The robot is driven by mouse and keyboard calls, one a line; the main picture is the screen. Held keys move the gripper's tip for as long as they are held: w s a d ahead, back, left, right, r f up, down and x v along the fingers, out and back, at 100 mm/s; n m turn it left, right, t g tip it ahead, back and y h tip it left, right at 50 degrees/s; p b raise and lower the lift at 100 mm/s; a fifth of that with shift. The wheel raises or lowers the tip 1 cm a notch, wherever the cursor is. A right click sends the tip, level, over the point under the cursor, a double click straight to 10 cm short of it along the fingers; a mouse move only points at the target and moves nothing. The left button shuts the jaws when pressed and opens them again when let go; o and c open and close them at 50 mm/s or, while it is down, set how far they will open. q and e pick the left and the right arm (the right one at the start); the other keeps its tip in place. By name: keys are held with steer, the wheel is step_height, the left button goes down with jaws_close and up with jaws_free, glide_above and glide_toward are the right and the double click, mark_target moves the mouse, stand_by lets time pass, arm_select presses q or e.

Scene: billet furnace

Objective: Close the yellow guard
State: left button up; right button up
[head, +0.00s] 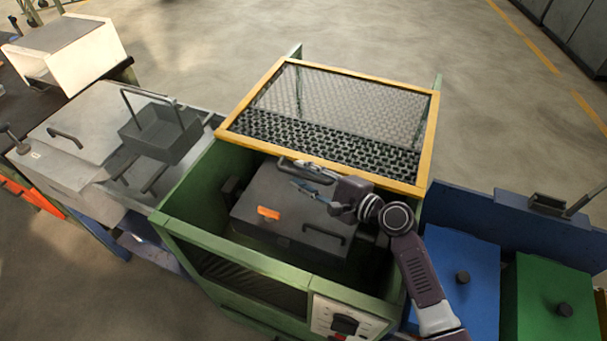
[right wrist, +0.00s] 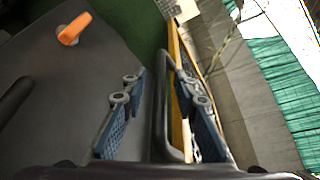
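The yellow guard (head: 432,130) is a yellow frame with dark wire mesh, standing open at the back of the green furnace housing (head: 190,185). A dark bar handle (head: 290,172) is at its front edge; the handle also shows in the right wrist view (right wrist: 160,115), with a strip of the yellow frame (right wrist: 178,90) beside it. My right gripper (head: 303,178) is at this handle. In the right wrist view its blue fingers (right wrist: 158,85) are apart, one on each side of the bar, with gaps visible. My left gripper is not in view.
Inside the housing is a dark grey box (head: 275,205) with an orange piece (head: 268,213) and a handle. A grey tray with a handle (head: 160,132) stands on the left bench. Blue (head: 460,270) and green (head: 545,290) lidded bins stand right. Open floor lies behind.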

steer(key=shift+c, duration=0.4)
jaws_close()
steer(key=shift+s+a, duration=0.15)
steer(key=shift+s, duration=0.15)
steer(key=s+a+p, duration=0.1)
steer(key=s, duration=0.1)
steer(key=s+a+p, duration=0.1)
steer(key=s, duration=0.2)
steer(key=s+a+p, duration=0.1)
steer(key=s, duration=0.2)
steer(key=shift+s+a, duration=0.25)
